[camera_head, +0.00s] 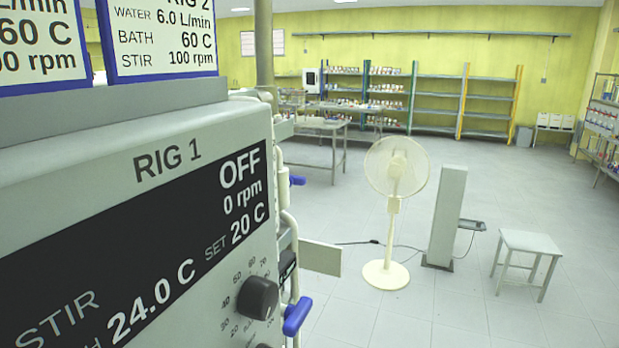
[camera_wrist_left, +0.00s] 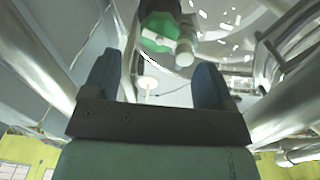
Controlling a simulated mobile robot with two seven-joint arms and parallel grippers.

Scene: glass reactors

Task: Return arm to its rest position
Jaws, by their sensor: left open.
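My left gripper (camera_wrist_left: 155,78) shows in the left wrist view, with its two dark blue fingers spread apart. Nothing is held between them. A green part with a dark top (camera_wrist_left: 160,38) and a pale cylindrical piece lie just beyond the fingertips. A clear glass vessel (camera_wrist_left: 235,22) with pale flecks is at the upper right of that view. Neither arm shows in the head view, and my right gripper is in no view.
In the head view the RIG 1 control box (camera_head: 160,120) fills the near left, its display reading OFF and 0 rpm. Blue handles (camera_head: 296,316) stick out beside it. A fan (camera_head: 396,180), a grey post (camera_head: 447,215) and a stool (camera_head: 529,245) stand on open floor. Metal rods flank my left gripper.

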